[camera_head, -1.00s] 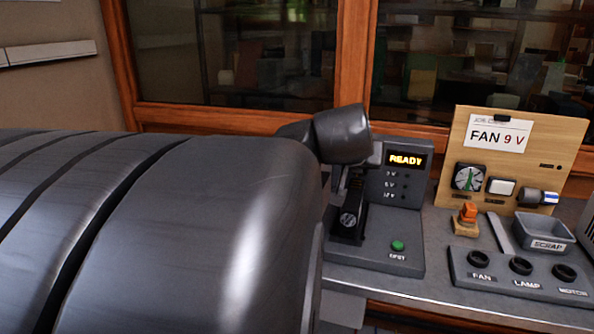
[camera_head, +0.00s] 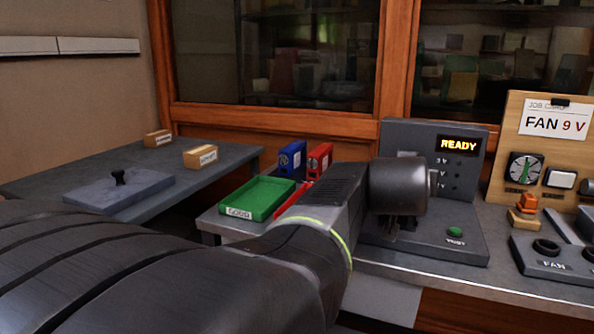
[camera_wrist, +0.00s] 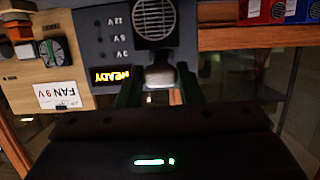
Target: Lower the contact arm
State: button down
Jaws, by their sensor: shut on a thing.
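The grey tester (camera_head: 470,185) stands on the bench with its display reading READY and a green TEST button. My gripper (camera_wrist: 157,88) shows in the upside-down wrist view, its two dark green fingers on either side of a grey rounded piece, which looks like the contact arm's grip (camera_wrist: 158,76). The fingers are shut on it. A round grille (camera_wrist: 154,18) on the tester shows beyond it. In the head view my wrist covers the tester's left side, so the contact arm and its lower end are hidden there.
A green tray (camera_head: 240,209) labelled GOOD lies left of the tester, with a blue box (camera_head: 292,158) and a red box (camera_head: 320,158) behind. A wooden board (camera_head: 540,150) with a FAN 9 V card, a dial and a switch panel (camera_head: 556,255) stand right. A side table (camera_head: 100,168) is at left.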

jog(key=shift+f, duration=0.75)
jog(key=c, duration=1)
grip_release()
jog(key=shift+r, duration=0.25)
